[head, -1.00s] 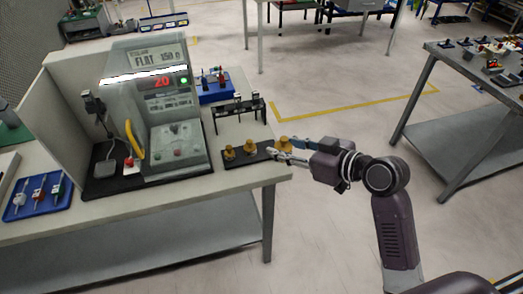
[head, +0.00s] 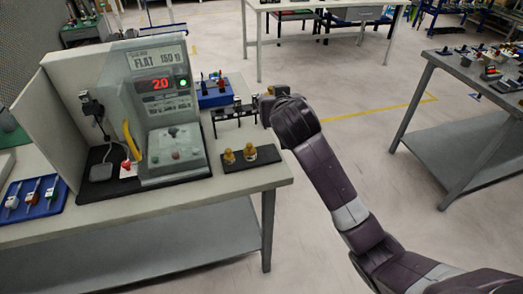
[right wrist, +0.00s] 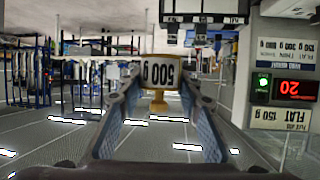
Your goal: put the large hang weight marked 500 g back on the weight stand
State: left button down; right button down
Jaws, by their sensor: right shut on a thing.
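The large hang weight marked 500 g shows in the right wrist view (right wrist: 164,75), brass-yellow with a white label, upside down in that picture. My right gripper (right wrist: 160,98) is shut on it, one finger on each side. In the head view my right gripper (head: 267,103) is raised beside the bench's right end, mostly hidden behind its wrist; only a bit of yellow shows there. Below and left of it, a low black base (head: 268,154) bears two brass weights (head: 228,157) (head: 250,153); its right part is bare. My left gripper is out of view.
A black rack (head: 235,113) stands behind the base, close left of my gripper. The grey machine (head: 150,110) with a red 20 display stands further left. Blue trays (head: 218,97) (head: 37,196) lie on the bench (head: 190,203). Open floor lies to the right.

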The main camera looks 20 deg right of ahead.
aim_at(270, 153)
notch_tip(270, 153, down, 17)
jog(key=shift+f, duration=0.2)
jog(key=c, duration=1.7)
grip_release()
jog(key=shift+f, duration=0.1)
jog(key=shift+o, duration=0.2)
jog(key=shift+s, duration=0.15)
jog(key=v, duration=1.1)
jog(key=shift+s+r, duration=0.25)
jog(key=shift+s, duration=0.1)
jog(key=shift+f, duration=0.1)
